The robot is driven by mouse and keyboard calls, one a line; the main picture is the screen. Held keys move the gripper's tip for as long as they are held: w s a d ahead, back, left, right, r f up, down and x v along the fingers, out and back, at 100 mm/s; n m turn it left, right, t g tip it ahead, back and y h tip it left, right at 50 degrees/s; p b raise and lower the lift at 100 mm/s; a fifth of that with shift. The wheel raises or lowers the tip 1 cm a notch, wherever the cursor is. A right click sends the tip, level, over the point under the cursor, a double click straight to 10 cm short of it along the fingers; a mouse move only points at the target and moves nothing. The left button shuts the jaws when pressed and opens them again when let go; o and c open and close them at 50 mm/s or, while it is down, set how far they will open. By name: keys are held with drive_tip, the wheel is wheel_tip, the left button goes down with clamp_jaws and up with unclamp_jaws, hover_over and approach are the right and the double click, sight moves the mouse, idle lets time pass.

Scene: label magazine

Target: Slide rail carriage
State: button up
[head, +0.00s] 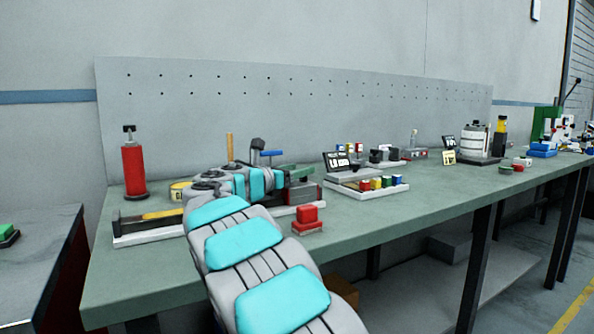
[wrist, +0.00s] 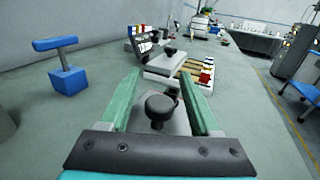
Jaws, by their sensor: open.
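My gripper (wrist: 164,88) is open, with its two green fingers spread on either side of a black round knob (wrist: 158,108) in the wrist view. The knob stands on a pale grey block, apparently the carriage (wrist: 178,122), mostly hidden by my gripper. I cannot tell whether a finger touches the knob. In the head view my gripper (head: 297,172) is over the right end of a long low rail (head: 150,236) with a white base and a yellow strip. My arm hides the rail's middle, and the carriage is not clear there.
A red block (head: 307,217) stands in front of the rail's right end. A blue T-handled block (wrist: 68,78) stands left of my gripper. A white tray of coloured pieces (head: 368,190) lies to the right. A red bottle (head: 133,168) stands at the back left. The bench front (head: 420,215) is clear.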

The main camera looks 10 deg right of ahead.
clamp_jaws()
idle(0.4)
idle(0.9)
